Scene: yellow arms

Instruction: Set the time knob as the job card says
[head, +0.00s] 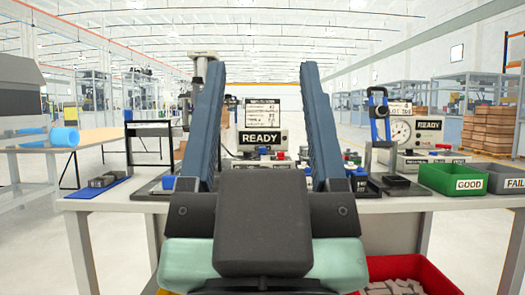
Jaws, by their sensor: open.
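My gripper (262,68) reaches forward over the bench with its two long blue-grey fingers wide apart and nothing between them. Beyond the fingers stands a pale machine (284,136) with a READY display (262,139). A white printed card (262,108) stands above that display; its text is too small to read, and I cannot tell whether it is the job card. I cannot pick out the time knob. The gripper's body and fingers hide part of the bench and the machine's front.
The grey bench (415,203) also bears a second unit (428,128) with a dial gauge (400,132) and READY display. A red bin (418,270) is below the bench front.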

